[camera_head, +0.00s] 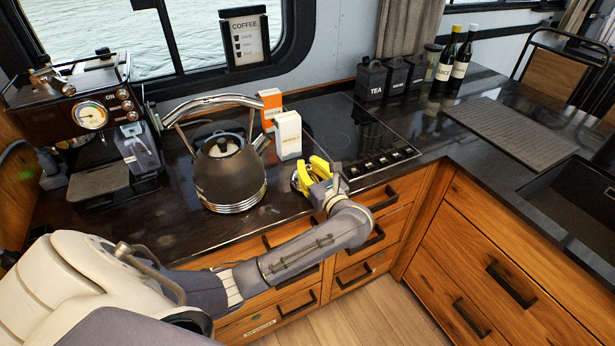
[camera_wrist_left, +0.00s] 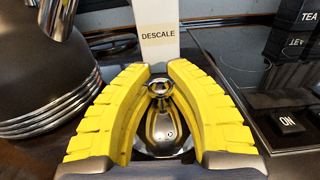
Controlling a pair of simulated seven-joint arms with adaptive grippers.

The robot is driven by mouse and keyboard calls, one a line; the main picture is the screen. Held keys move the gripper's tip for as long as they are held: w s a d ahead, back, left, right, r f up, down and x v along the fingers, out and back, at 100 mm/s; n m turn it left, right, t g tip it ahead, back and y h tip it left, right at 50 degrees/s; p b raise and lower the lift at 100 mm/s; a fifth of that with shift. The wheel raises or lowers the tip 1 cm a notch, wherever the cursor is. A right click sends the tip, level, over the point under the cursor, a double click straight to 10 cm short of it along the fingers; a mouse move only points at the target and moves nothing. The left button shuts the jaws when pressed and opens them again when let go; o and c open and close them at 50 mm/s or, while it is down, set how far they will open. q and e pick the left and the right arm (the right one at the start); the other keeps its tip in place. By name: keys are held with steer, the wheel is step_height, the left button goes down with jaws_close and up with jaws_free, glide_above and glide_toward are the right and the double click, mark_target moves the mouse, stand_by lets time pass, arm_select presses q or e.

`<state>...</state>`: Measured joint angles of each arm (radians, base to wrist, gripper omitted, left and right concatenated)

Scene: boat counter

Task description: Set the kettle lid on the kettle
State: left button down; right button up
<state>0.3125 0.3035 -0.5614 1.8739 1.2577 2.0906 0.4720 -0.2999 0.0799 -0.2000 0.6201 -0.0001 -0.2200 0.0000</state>
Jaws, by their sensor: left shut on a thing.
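The dark kettle (camera_head: 230,178) stands upright on the counter with its steel handle raised. Its side also shows at the left of the left wrist view (camera_wrist_left: 40,70). Its top looks dark and round; I cannot tell how far it is open. My left gripper (camera_head: 318,168) is to the right of the kettle, near the counter's front edge. Its yellow fingers (camera_wrist_left: 160,100) are shut on a shiny metal piece with a small ring, which appears to be the kettle lid (camera_wrist_left: 165,128). The fingers hide much of it. My right gripper is not in view.
A white descale box (camera_head: 288,135) and an orange box (camera_head: 271,105) stand behind my left gripper. The coffee machine (camera_head: 85,120) is left of the kettle. A black hob (camera_head: 345,130) lies to the right, with tea canisters (camera_head: 371,79) and bottles (camera_head: 462,55) behind.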

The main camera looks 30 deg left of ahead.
mark_target(308, 165)
arm_select(q)
steer(key=shift+f, duration=0.15)
steer(key=shift+r, duration=2.55)
steer(key=shift+r, duration=0.1)
